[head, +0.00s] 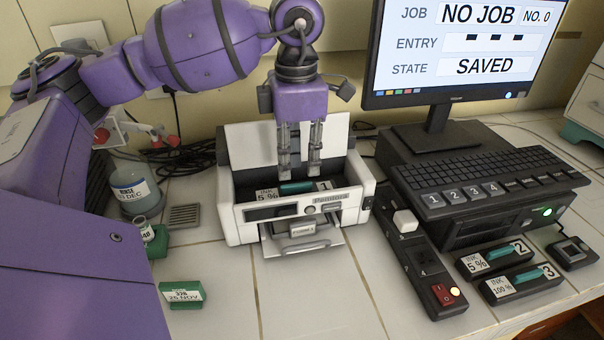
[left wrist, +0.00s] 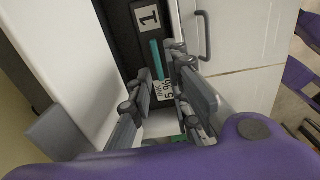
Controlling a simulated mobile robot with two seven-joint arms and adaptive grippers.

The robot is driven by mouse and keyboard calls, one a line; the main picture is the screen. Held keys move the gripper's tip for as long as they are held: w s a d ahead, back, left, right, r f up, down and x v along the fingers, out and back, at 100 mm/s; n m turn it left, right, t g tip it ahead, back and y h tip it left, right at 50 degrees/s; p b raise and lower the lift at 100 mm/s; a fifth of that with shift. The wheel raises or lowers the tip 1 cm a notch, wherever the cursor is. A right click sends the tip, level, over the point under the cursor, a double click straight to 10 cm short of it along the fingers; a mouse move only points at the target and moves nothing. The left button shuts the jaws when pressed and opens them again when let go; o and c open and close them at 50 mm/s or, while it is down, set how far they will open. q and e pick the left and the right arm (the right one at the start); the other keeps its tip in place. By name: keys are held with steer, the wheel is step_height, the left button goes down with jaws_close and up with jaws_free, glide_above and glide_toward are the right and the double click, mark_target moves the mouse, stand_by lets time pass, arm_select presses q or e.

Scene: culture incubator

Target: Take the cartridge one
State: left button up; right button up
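Cartridge one (head: 296,187) lies in the open top of the white printer (head: 240,214). It is dark, with a teal strip and white labels reading "INK 5 %" and "1". In the left wrist view cartridge one (left wrist: 157,60) shows between and beyond the fingers. My left gripper (head: 300,172) points down over it with its two fingers apart and nothing held between them. The fingertips look close to the cartridge; I cannot tell whether they touch it. My right gripper is not in view.
Cartridges two (head: 494,259) and three (head: 519,283) lie on the tiled bench at the right. A black switch panel (head: 418,255), a keyboard (head: 485,180) and a monitor (head: 450,50) reading "NO JOB" stand right of the printer. Jars and a green block (head: 181,294) are at the left.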

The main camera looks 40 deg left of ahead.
mark_target(297, 184)
arm_select(q)
steer(key=f, duration=0.5)
steer(key=shift+w+a+f, duration=0.1)
steer(key=shift+a, duration=0.1)
jaws_close()
